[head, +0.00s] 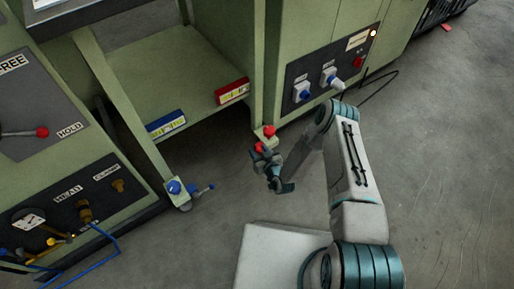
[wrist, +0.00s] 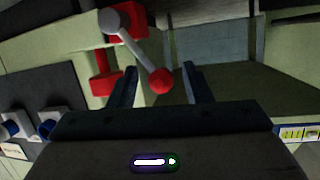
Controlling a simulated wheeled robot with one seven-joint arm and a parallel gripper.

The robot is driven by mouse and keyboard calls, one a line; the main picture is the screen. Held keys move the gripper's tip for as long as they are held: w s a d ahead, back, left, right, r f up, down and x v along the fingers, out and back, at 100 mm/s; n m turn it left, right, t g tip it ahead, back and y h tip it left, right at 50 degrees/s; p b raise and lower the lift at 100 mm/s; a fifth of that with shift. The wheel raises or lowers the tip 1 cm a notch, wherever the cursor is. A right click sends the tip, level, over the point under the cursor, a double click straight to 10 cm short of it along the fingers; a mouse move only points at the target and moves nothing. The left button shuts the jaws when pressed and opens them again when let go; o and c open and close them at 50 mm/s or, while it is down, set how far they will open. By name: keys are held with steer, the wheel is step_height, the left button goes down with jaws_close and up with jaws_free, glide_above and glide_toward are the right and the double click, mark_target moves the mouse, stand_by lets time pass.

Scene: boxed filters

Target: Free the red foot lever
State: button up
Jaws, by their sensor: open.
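The red foot lever (head: 259,147) is low at the foot of the green machine's post in the head view, partly hidden by my gripper (head: 266,160). In the wrist view the lever shows as a red ball (wrist: 162,80) on a thin grey rod, which slants from a grey pivot on a red block (wrist: 128,20). Another red part (wrist: 103,76) stands beside it, near the left finger. My gripper (wrist: 161,85) is open. The red ball appears between its two fingers in the picture; I cannot tell how deep it lies, and no contact shows.
A blue foot lever (head: 175,187) stands at the left post. A blue-marked box (head: 166,124) and a red-marked box (head: 232,91) sit at the shelf's edge. A panel with connectors (head: 315,84) is right of the red lever. The floor at right is mostly clear.

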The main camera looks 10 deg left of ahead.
steer(key=p+v, duration=0.3)
steer(key=v, duration=0.8)
steer(key=shift+r, duration=0.1)
